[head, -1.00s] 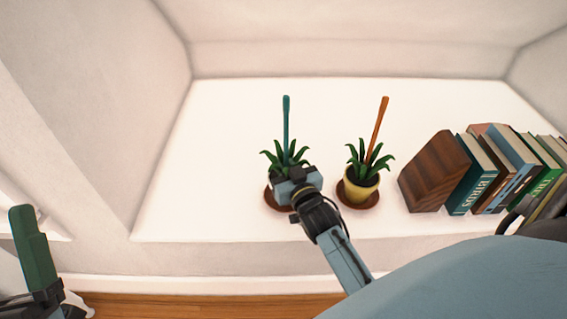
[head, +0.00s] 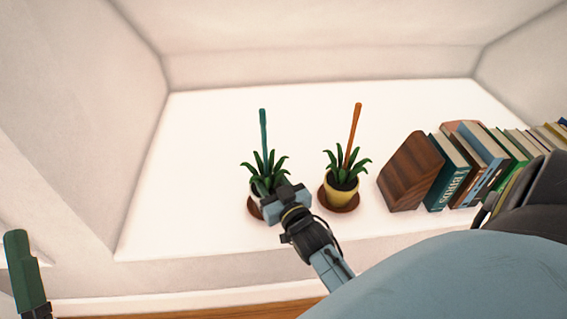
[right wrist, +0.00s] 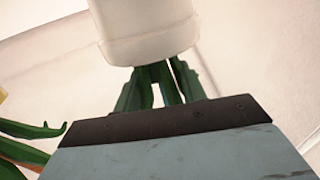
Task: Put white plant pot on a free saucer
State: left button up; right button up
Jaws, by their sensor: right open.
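The white plant pot (right wrist: 145,30) fills the upper middle of the right wrist view, its leaves (right wrist: 150,85) pointing down in that picture. My right gripper (head: 285,200) is open around or close in front of the pot. A yellow pot (head: 341,190) occupies the right brown saucer (head: 338,206). Part of my left gripper (head: 25,270) shows at the left edge; its opening is unclear.
A wooden block (head: 411,172) and a row of leaning books (head: 470,165) stand to the right of the yellow pot. The white ledge (head: 190,150) is clear at left and behind the plants. Sloped walls close it in.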

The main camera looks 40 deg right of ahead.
jog(key=s+a+p, duration=0.1)
jog(key=s+p, duration=0.1)
jog(key=s, duration=0.6)
pick_arm(q)
notch_tip(320, 180, down, 7)
jog(key=w+g+y, duration=0.2)
jog(key=g, duration=0.3)
jog(key=shift+w+g, duration=0.3)
jog(key=shift+g, duration=0.1)
pick_arm(e)
jog(key=a+r+n+y, duration=0.2)
jog(key=a+r+y, duration=0.2)
jog(key=a+r, duration=0.3)
jog(key=s+a+r+n+y, duration=0.1)
jog(key=a+r+y, duration=0.3)
jog(key=r, duration=1)
jog(key=a+n, duration=0.1)
jog(key=a, duration=0.1)
jog(key=shift+s+a+n, duration=0.3)
jog(key=shift+a+n, duration=0.1)
pick_arm(q)
jog(key=shift+a+r, duration=0.1)
jog(key=shift+a, duration=0.05)
pick_arm(e)
jog(key=shift+t, duration=0.3)
